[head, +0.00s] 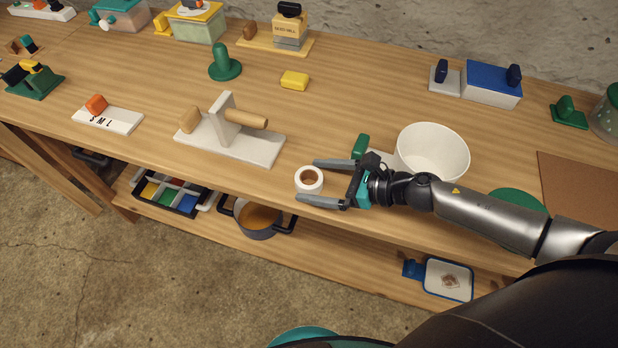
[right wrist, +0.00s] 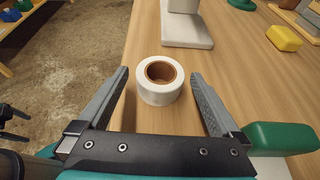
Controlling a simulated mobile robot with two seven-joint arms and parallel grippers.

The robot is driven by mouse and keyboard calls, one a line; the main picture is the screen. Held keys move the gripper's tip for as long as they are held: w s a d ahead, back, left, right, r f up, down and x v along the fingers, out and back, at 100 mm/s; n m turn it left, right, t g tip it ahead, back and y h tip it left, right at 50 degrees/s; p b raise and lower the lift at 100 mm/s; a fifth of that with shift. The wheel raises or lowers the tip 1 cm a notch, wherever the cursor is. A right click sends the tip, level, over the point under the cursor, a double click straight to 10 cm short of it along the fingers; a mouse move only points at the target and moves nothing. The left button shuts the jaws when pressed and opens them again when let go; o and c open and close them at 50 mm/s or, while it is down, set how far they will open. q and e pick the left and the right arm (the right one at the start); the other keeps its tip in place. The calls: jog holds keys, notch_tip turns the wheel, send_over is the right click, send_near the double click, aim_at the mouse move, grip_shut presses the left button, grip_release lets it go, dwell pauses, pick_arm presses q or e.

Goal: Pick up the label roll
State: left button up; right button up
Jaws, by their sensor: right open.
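The label roll (head: 309,180) is a white roll with a brown core, lying flat near the front edge of the wooden table. It also shows in the right wrist view (right wrist: 160,82). My right gripper (head: 308,181) is open, with one finger on each side of the roll. In the right wrist view the gripper (right wrist: 160,82) shows gaps between both fingers and the roll, so the fingers appear not to touch it.
A green-handled block (head: 360,146) is close beside the gripper. A white stand with a wooden peg (head: 229,135) is left of the roll. The table's front edge is close to the roll.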

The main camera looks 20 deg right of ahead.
jog(key=shift+x, duration=1.25)
pick_arm(q)
jog(key=shift+w+d+r, duration=0.1)
jog(key=shift+w+r, duration=0.05)
jog(key=shift+w, duration=0.45)
pick_arm(e)
jog(key=shift+c, duration=0.2)
jog(key=c, duration=1.3)
pick_arm(q)
jog(key=shift+s, duration=0.2)
pick_arm(e)
jog(key=shift+r, duration=0.1)
pick_arm(q)
notch_tip(320, 180, up, 11)
jog(key=p, duration=1.1)
pick_arm(e)
notch_tip(320, 180, up, 20)
jog(key=shift+f, duration=0.1)
